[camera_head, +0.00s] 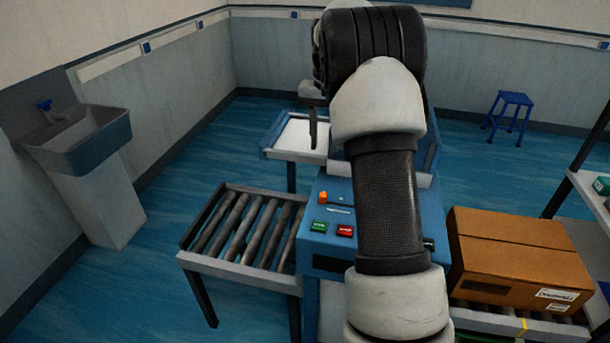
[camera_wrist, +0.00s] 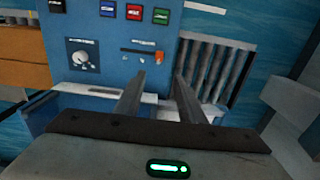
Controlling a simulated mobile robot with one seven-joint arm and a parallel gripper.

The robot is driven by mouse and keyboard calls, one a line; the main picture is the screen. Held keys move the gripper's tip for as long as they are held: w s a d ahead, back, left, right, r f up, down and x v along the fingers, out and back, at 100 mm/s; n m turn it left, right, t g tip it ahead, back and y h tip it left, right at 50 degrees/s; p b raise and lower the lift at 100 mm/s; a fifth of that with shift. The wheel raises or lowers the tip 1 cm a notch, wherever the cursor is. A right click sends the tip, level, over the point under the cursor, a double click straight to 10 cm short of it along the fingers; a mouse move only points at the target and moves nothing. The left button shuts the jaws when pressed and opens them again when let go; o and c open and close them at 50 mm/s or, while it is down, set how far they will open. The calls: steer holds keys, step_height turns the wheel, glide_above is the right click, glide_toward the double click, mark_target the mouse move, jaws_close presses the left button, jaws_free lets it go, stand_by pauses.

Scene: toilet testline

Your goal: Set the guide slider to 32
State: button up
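The guide slider has an orange knob (camera_head: 322,197) at the left end of its dark slot on the blue machine panel (camera_head: 318,255). In the wrist view the panel appears turned round, with the orange knob (camera_wrist: 158,57) at the right end of the slot. No scale number is readable. My gripper (camera_wrist: 160,78) has its two fingers apart with nothing between them. Its fingertips appear just below the slider in the wrist view, and I cannot tell their distance from the panel. In the head view one dark finger (camera_head: 313,128) shows beyond the panel; my arm hides part of the panel.
A green button (camera_head: 318,226) and red button (camera_head: 345,230) sit near the slider. A roller conveyor (camera_head: 240,265) stands left, a cardboard box (camera_head: 515,262) right, and a tray table (camera_head: 300,138) behind.

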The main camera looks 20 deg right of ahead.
mark_target(324, 194)
step_height(324, 194, down, 17)
steer(key=shift+s+f+p, duration=0.1)
steer(key=shift+s+p, duration=0.05)
steer(key=shift+p, duration=0.2)
steer(key=shift+c, duration=0.4)
jaws_close()
steer(key=shift+d, duration=0.15)
